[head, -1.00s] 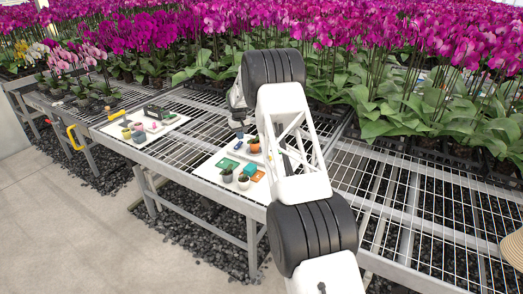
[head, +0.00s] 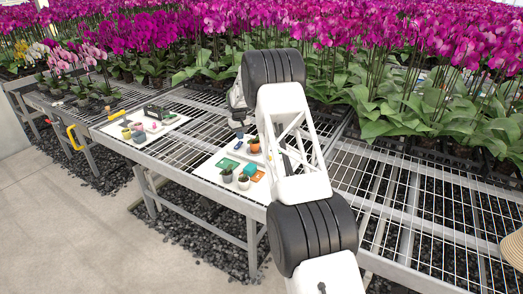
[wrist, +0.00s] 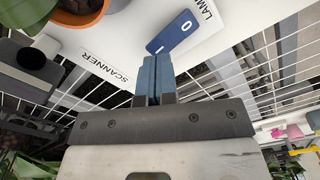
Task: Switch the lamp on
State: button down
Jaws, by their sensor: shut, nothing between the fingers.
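A blue rocker switch (wrist: 172,34) with a white "0" at one end and "I" at the other sits on a white panel. The word "LAMP" (wrist: 206,9) is printed beside it. My gripper (wrist: 155,62) is shut and empty, its two blue fingers together, with the tips close to the "I" end of the switch. I cannot tell whether they touch it. In the head view my gripper (head: 239,130) is small and partly dark, just above the switch on the white board (head: 208,172). No lamp can be made out.
The label "SCANNER" (wrist: 104,67) is printed nearby, beside a dark device (wrist: 30,65). A terracotta pot (wrist: 82,14) stands near my fingers. Small cactus pots (head: 243,181) stand on the board. Another white board (head: 120,130) lies left on the wire bench. Orchids (head: 430,105) crowd behind.

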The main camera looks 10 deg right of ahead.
jog(key=shift+f, duration=1.45)
dwell(1.5)
jog(key=shift+r, duration=3.55)
jog(key=shift+r, duration=0.1)
